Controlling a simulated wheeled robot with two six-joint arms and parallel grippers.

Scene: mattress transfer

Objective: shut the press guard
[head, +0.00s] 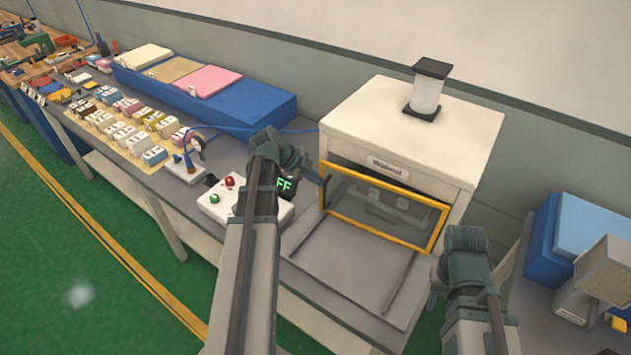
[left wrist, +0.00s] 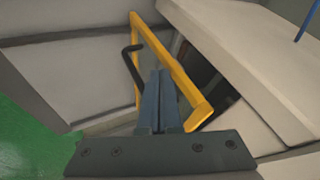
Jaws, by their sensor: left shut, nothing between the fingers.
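The press (head: 418,135) is a cream box with an opening in its front. Its guard, a clear panel in a yellow frame (head: 380,233), stands across most of the opening; a dark gap shows above its top bar. A dark handle (head: 325,192) is at the guard's left side. My left gripper (head: 314,181) is at that left side, near the handle and partly hidden by its own wrist. In the left wrist view its fingers (left wrist: 160,100) are shut and empty, between the handle (left wrist: 132,66) and the yellow frame (left wrist: 172,62). My right gripper (head: 434,296) is low by the press's right front; its fingers are mostly hidden.
A flat grey plate (head: 350,265) lies before the press. A control box (head: 222,205) with red and green buttons sits left of it, its display partly hidden by my left arm. A blue box (head: 230,95) stands behind. More items (head: 585,230) are at the right.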

